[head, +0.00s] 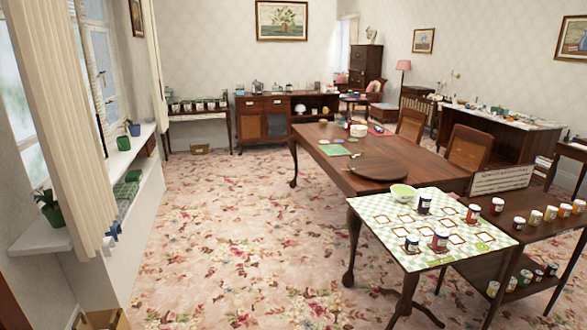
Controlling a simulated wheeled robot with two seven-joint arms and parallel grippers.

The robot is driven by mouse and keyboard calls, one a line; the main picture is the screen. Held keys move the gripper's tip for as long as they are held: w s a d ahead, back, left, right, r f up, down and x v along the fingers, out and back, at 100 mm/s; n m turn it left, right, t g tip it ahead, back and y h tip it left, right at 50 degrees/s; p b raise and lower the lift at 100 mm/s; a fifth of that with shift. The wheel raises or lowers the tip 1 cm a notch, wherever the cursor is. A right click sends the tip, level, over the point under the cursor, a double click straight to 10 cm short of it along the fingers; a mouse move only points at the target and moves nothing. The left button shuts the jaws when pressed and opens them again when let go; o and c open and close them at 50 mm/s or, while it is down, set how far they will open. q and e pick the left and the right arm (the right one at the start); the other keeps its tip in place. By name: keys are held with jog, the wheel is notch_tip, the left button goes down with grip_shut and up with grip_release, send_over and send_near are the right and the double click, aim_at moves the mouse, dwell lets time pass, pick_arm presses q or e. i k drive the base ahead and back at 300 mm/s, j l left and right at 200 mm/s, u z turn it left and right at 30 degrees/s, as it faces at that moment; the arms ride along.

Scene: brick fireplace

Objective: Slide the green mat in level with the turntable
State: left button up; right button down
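The green mat (335,150) lies flat on the dark wooden dining table (420,165), toward its left edge. The turntable (378,170) is a dark brown disc on the same table, nearer to me and to the right of the mat. Bare table and a small utensil (353,155) lie between the two, so they are apart. The mat sits farther back than the turntable. Neither of my grippers shows in the head view.
A table with a green-and-white checked top (375,212) holds several jars and a green bowl (403,192) in front of the dining table. Two chairs stand along the table's far right side. A dark shelf table (560,228) with jars stands right. Open carpet (240,230) lies left.

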aim_at(333, 149)
jog(key=i, duration=5.2)
jog(key=i+z, duration=0.15)
jog(key=i, duration=0.45)
jog(key=i+j+z, duration=0.2)
jog(key=i, duration=0.4)
